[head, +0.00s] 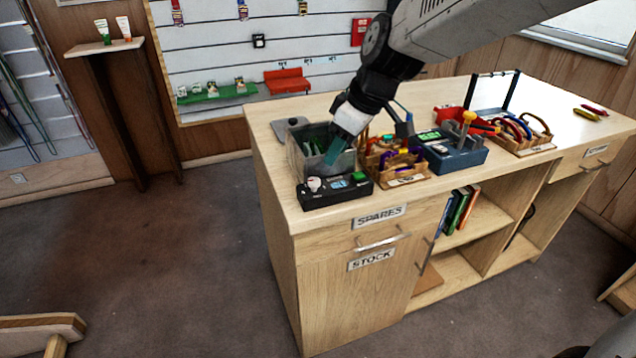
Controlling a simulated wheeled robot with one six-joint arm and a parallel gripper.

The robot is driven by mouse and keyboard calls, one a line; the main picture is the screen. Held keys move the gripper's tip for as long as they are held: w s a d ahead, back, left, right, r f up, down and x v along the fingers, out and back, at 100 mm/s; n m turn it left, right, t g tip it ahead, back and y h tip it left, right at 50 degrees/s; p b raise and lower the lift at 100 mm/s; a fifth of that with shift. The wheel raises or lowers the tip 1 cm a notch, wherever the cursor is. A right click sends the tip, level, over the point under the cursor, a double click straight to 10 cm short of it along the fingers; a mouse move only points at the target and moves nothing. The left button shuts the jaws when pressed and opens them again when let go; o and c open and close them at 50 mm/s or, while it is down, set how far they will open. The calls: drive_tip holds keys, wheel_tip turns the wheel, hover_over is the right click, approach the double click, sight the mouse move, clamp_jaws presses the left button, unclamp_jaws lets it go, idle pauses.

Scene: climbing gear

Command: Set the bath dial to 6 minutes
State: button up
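A grey open-topped tub, which looks like the bath (299,163), stands at the left end of the wooden counter. In front of it is a black control box (320,197) with a pale round dial (314,184), a small display (338,184) and a green button (358,176). The dial's setting is too small to read. My gripper (335,150) reaches down from the upper right, with teal fingertips in front of or over the tub, above and to the right of the dial and apart from it. Its finger gap cannot be made out.
To the right on the counter (270,125) stand a wooden tray of gear (408,181), a blue device with a yellow-topped lever (455,157) and another wooden rack (525,148). A flat grey piece (290,128) lies behind the tub. The counter's front left corner is bare.

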sight(314, 180)
drive_tip(key=shift+n, duration=0.3)
drive_tip(key=x, duration=0.4)
drive_tip(key=a+x, duration=0.1)
drive_tip(key=x, duration=0.3)
drive_tip(key=shift+s+a, duration=0.15)
drive_tip(key=shift+a, duration=0.1)
drive_tip(key=shift+r, duration=0.1)
drive_tip(key=shift+c, duration=0.4)
drive_tip(key=c, duration=0.6)
